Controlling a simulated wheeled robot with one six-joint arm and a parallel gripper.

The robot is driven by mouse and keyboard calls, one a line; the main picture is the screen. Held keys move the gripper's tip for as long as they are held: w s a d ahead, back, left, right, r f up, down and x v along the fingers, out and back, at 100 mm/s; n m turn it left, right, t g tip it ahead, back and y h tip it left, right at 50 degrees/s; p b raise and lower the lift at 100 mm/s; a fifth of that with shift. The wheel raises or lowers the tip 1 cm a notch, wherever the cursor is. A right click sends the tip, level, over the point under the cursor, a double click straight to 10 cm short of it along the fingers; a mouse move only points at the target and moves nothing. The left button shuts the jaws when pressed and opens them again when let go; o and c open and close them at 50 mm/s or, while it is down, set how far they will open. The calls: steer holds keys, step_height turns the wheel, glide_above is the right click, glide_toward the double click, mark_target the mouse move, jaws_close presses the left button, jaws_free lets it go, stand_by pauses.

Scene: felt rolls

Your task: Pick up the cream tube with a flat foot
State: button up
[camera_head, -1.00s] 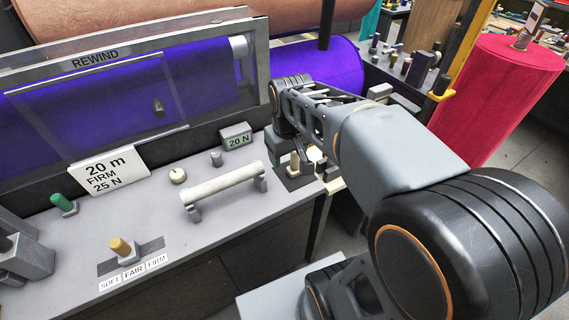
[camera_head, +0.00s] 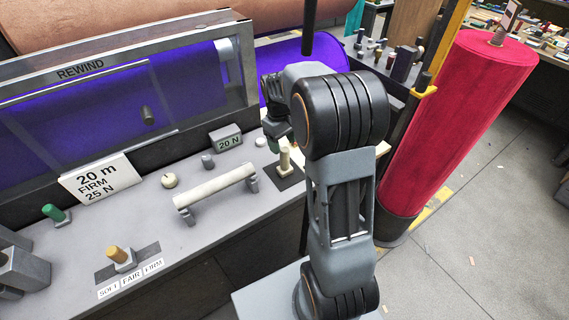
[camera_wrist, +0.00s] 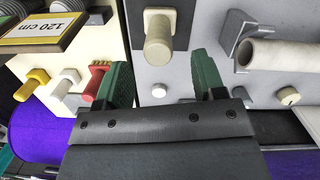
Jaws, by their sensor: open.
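The cream tube (camera_head: 285,160) stands upright on a dark flat plate near the right end of the grey bench. The tube lies ahead, roughly in line with the gap.
A long cream roller (camera_head: 215,186) on brackets lies left of the tube. A white disc (camera_wrist: 159,90), a round knob (camera_head: 169,181) and the 20 N box (camera_head: 226,138) are close. Yellow, white and red pegs (camera_wrist: 103,77) stand left in the wrist view.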

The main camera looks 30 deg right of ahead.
mark_target(284, 149)
steer(key=shift+s+d+f+p, duration=0.15)
steer(key=shift+f+p, duration=0.1)
steer(key=shift+f, duration=1.25)
steer(key=shift+s+d+f+p, duration=0.1)
steer(key=shift+s+f+p, duration=0.1)
steer(key=shift+f, duration=1.3)
jaws_close()
